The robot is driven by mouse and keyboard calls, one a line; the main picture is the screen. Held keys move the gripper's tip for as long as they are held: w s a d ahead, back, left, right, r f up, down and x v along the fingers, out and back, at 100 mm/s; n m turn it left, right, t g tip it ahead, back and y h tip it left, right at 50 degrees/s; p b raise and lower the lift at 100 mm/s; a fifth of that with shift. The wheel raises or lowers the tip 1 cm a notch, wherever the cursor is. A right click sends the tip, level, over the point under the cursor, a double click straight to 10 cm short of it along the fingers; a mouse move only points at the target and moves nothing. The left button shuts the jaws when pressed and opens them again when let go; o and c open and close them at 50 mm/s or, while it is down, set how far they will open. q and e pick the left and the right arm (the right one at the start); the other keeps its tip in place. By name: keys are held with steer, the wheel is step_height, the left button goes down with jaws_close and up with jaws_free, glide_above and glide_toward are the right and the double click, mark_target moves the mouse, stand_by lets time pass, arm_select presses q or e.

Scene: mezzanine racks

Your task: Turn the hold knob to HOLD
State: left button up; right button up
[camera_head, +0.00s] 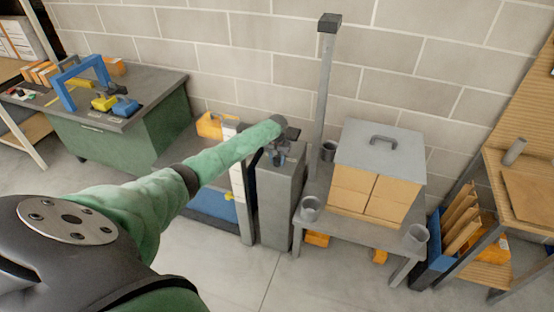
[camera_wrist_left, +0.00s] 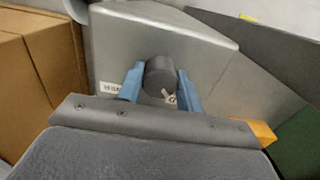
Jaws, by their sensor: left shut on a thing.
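The hold knob (camera_wrist_left: 160,78) is a dark grey round knob on the face of a grey metal box. In the left wrist view it sits between the two blue fingers of my left gripper (camera_wrist_left: 158,88), which is shut on it. A small white label (camera_wrist_left: 109,87) shows to the left of the knob, and part of another shows at its lower right; I cannot read either surely. In the head view my left gripper (camera_head: 279,156) is at the top of the grey pedestal (camera_head: 277,205), and the knob is hidden there. My right gripper is not in view.
Right of the pedestal, a grey table (camera_head: 354,232) bears cardboard boxes (camera_head: 369,193) under a grey lid, with grey cups around them. A grey post (camera_head: 323,90) rises behind. A green bench (camera_head: 128,152) stands left. The floor in front is clear.

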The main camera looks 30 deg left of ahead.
mark_target(277, 158)
arm_select(q)
steer(key=shift+w+r, duration=0.1)
steer(key=o, duration=1)
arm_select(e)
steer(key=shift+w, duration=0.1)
arm_select(q)
steer(key=shift+r, duration=0.3)
step_height(277, 158, up, 6)
steer(key=shift+f+b, duration=0.1)
steer(key=shift+b, duration=1.15)
steer(key=shift+r, duration=0.65)
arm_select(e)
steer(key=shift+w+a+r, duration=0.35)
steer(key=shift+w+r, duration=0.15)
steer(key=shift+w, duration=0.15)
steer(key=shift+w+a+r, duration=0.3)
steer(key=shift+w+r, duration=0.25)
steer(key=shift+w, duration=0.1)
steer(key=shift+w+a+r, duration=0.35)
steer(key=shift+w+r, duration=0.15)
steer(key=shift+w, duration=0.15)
arm_select(q)
steer(key=shift+f, duration=0.1)
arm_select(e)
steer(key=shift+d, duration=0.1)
